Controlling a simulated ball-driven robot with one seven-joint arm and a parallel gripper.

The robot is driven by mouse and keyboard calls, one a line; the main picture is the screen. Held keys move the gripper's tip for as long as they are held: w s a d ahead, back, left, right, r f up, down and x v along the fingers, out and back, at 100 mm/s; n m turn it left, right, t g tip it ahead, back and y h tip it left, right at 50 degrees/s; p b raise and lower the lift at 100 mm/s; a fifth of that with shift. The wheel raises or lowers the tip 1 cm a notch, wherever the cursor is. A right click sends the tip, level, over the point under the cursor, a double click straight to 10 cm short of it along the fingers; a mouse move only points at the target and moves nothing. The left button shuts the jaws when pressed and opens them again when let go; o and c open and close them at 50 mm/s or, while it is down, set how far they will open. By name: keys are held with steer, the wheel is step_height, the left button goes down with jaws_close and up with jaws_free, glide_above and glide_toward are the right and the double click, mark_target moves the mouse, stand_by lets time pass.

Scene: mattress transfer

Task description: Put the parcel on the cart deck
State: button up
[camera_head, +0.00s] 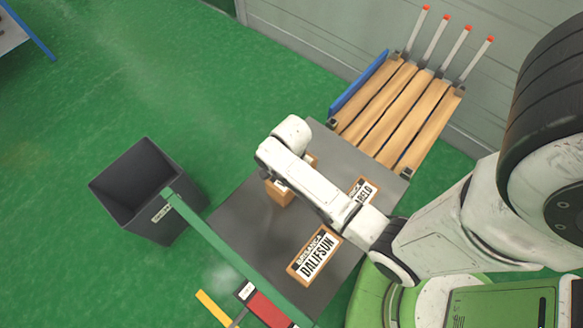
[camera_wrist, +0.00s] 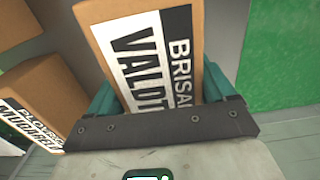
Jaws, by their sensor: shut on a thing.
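My gripper (camera_head: 279,186) reaches over a grey flat surface (camera_head: 235,215), which may be the cart deck. In the wrist view its teal jaws (camera_wrist: 160,95) are shut on a brown carton (camera_wrist: 150,20) with a white label reading "BRISA…" and "VALD…". In the head view this parcel (camera_head: 277,194) shows only partly, under my arm. I cannot tell whether it touches the grey surface. A second labelled carton (camera_wrist: 35,95) is beside it at the left in the wrist view.
A "DALIFSUN" carton (camera_head: 314,254) and another labelled carton (camera_head: 364,191) are on the grey surface. A green bar (camera_head: 220,245) runs along its left side. A dark open bin (camera_head: 145,190) stands left. A wooden slatted rack (camera_head: 400,105) with orange-tipped posts adjoins at the back.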

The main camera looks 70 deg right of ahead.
steer(key=o, duration=1.3)
steer(key=shift+r, duration=0.1)
step_height(320, 180, up, 11)
steer(key=shift+f+p, duration=0.15)
steer(key=shift+p, duration=0.2)
steer(key=shift+r, duration=0.55)
steer(key=s+a+r+n, duration=0.1)
steer(key=s+a+n, duration=0.2)
steer(key=n, duration=0.7)
steer(key=s+a+r+n+t, duration=0.1)
steer(key=s+a+n, duration=0.3)
steer(key=n, duration=0.6)
steer(key=shift+s+a+r+n, duration=0.25)
steer(key=shift+a+n, duration=0.05)
steer(key=shift+a, duration=1)
